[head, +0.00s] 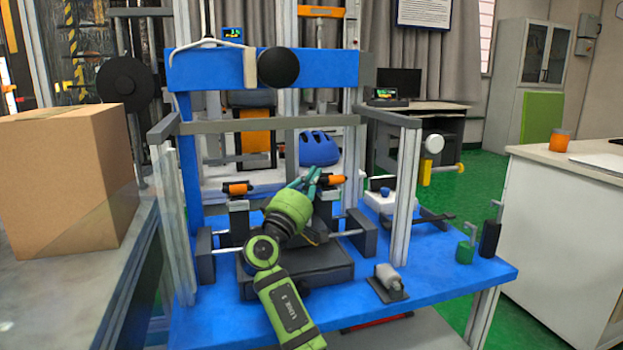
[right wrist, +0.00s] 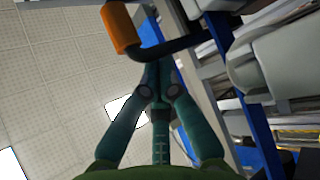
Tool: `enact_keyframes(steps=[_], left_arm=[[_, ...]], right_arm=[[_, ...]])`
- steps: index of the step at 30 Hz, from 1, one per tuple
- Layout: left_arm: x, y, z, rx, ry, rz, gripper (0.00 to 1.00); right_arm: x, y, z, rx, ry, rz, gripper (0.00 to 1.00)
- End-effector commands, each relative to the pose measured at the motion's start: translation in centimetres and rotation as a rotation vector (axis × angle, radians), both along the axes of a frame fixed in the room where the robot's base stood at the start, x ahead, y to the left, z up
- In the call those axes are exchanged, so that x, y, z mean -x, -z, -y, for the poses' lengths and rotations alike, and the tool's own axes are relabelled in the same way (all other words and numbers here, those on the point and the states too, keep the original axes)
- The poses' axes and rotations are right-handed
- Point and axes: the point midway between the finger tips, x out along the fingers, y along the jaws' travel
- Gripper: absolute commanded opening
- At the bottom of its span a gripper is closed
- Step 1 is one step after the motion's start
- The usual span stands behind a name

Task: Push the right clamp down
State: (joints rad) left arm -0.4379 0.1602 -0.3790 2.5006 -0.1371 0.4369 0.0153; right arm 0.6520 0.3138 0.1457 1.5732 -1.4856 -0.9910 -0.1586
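The right clamp has an orange handle (head: 331,179) on a dark arm and stands on the right of the fixture. Its orange grip (right wrist: 122,28) and bent black bar (right wrist: 185,46) also show in the right wrist view. My right gripper (head: 312,175) is just left of the orange handle in the head view. In the right wrist view its teal fingers (right wrist: 157,72) come together at the tips, close to the black bar. Nothing shows between them, and I cannot tell whether they touch the bar. My left gripper is not in view.
A second clamp with an orange handle (head: 238,188) stands to the left. Grey posts (head: 406,185) and a crossbar (head: 262,124) frame the blue table (head: 440,278).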

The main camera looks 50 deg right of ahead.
Motion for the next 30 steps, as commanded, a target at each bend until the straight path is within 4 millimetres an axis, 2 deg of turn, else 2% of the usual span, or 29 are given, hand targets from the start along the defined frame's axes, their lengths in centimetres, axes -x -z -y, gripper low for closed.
enact_keyframes(steps=[9,13,17,24,30], left_arm=[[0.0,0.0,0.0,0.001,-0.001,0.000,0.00],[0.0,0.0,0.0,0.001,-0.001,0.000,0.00],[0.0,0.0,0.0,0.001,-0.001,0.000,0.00],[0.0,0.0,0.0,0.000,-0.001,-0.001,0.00],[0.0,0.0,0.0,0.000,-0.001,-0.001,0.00]], right_arm=[[0.0,0.0,-0.1,0.000,0.000,0.000,0.00],[0.1,0.4,-0.9,0.000,-0.002,0.000,0.00],[0.6,1.4,-2.8,-0.001,-0.004,-0.001,0.00],[1.6,3.6,-7.4,-0.002,-0.003,-0.002,0.00],[2.3,4.8,-9.9,-0.002,-0.001,0.000,0.00]])
